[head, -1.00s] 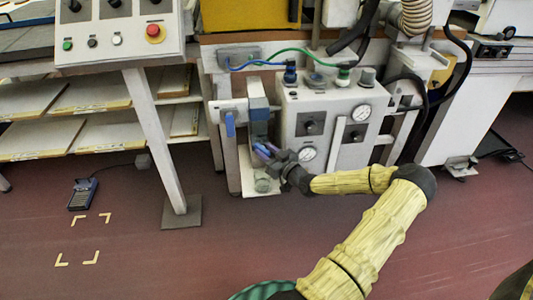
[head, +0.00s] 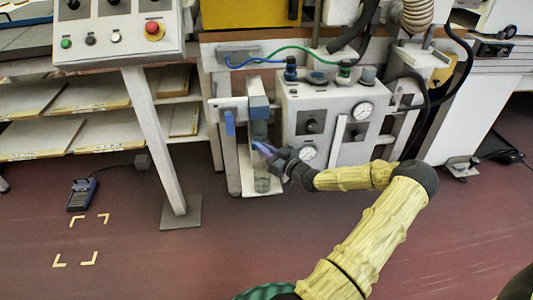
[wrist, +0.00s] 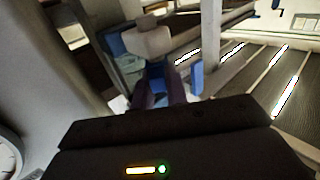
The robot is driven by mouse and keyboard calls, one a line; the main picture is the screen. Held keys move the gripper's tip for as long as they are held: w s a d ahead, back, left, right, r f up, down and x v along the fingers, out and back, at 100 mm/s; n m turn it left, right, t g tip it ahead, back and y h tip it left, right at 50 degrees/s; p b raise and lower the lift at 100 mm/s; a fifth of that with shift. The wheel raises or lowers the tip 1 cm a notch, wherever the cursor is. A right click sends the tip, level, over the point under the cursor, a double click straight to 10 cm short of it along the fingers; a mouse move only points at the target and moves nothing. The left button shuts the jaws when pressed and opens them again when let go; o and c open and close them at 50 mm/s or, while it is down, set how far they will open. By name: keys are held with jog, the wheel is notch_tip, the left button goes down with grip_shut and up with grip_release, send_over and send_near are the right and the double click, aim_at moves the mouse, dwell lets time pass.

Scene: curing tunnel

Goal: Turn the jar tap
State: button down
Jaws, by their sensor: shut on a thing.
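The jar unit is mounted left of a grey box with gauges. Its blue-grey head block (head: 259,107) sits above a clear jar (head: 262,184) on a white bracket. My gripper (head: 261,148) reaches in from the right at the jar unit's middle, below the block. In the wrist view my gripper's dark fingers (wrist: 165,92) close on a small blue part, which I take to be the jar tap (wrist: 156,72). A grey rounded piece (wrist: 148,42) stands just beyond it. The fingers hide most of the tap, so its angle is unclear.
A blue handle (head: 229,123) hangs just left of the jar unit. The grey gauge box (head: 325,100) stands close on the right, with hoses above. A control-panel leg (head: 155,140) stands farther left.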

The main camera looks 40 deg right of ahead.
jog(key=shift+d+n+y+b, duration=0.2)
jog(key=shift+n+y+b, duration=0.1)
jog(key=shift+n+y, duration=0.15)
jog(key=shift+d+r+n+g+y, duration=0.1)
jog(key=shift+n+g+y, duration=0.25)
jog(key=shift+y, duration=0.5)
jog(key=c, duration=1.4)
grip_release()
jog(key=p+v, duration=0.3)
jog(key=v, duration=1.4)
jog(key=shift+s+d, duration=0.15)
jog(key=shift+d, duration=0.05)
